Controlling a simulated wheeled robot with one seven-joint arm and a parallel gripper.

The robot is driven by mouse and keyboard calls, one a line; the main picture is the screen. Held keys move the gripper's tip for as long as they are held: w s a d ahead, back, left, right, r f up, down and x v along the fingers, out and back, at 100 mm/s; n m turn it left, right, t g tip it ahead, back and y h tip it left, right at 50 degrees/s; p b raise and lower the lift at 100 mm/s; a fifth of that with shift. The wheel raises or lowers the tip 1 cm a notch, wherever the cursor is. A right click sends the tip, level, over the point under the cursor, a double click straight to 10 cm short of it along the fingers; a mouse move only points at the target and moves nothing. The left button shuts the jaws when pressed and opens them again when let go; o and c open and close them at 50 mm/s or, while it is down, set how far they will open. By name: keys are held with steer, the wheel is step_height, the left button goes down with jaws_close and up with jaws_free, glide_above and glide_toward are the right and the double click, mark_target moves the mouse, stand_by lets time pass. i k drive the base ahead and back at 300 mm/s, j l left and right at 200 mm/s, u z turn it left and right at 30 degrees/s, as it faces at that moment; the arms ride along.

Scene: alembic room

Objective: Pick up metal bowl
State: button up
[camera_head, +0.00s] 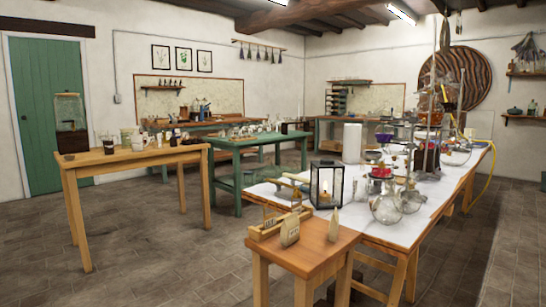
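No object shows clearly as a metal bowl from this distance. A small dark bowl-like thing (69,157) sits near the left front corner of the wooden table (136,159) on the left. I cannot tell whether it is metal. Beside it on that table stand several jars and cups (137,141), too small to make out fully. My gripper and arm are not in view.
A green table (226,146) stands behind, crowded with small items. A long white-topped table (376,227) on the right holds glass flasks (386,208) and a lantern (326,184). A small wooden table (318,252) stands in front. Stone floor (160,255) is clear at front left.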

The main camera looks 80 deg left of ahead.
mark_target(371, 157)
steer(key=u, duration=2.15)
steer(key=z, duration=3.35)
steer(key=u, duration=3.35)
